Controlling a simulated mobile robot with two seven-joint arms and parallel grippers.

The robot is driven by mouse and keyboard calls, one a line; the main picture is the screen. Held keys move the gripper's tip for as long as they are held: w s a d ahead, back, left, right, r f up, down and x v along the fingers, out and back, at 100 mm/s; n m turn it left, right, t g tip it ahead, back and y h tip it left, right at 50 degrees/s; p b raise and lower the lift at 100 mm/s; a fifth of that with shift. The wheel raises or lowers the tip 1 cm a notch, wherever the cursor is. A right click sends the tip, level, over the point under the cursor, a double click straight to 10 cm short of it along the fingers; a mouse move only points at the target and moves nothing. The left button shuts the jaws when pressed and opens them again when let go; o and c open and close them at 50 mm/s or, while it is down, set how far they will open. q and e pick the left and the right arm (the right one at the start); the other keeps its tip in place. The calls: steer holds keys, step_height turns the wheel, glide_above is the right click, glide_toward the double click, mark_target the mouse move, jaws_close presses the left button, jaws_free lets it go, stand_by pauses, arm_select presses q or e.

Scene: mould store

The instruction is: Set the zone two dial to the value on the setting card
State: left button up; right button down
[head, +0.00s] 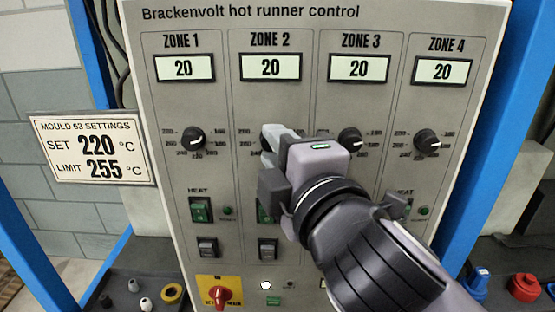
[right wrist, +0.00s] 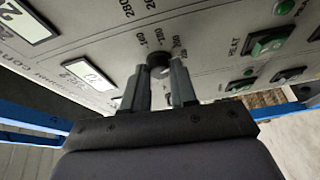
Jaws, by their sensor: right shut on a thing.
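The setting card (head: 92,148) at the left reads MOULD 63 SETTINGS, SET 220 °C, LIMIT 255 °C. The zone two display (head: 271,67) reads 20. My right gripper (head: 270,142) is at the zone two dial and hides it in the head view. In the right wrist view, the dark round dial (right wrist: 158,62) sits between the two fingers, which are shut on it. My left gripper is not in view.
Beside it are the zone one dial (head: 192,139), zone three dial (head: 350,139) and zone four dial (head: 427,141). Their displays also read 20. Below are the zone one heat switch (head: 200,209) and a red rotary switch (head: 219,296) on a yellow plate. Blue posts flank the panel.

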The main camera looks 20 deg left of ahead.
steer(key=m, duration=0.1)
steer(key=m+t+b, duration=0.1)
steer(key=m+b, duration=0.1)
steer(key=m, duration=0.1)
steer(key=shift+f+y, duration=0.25)
steer(key=shift+y, duration=0.15)
steer(key=shift+t, duration=0.4)
steer(key=c, duration=0.9)
jaws_free()
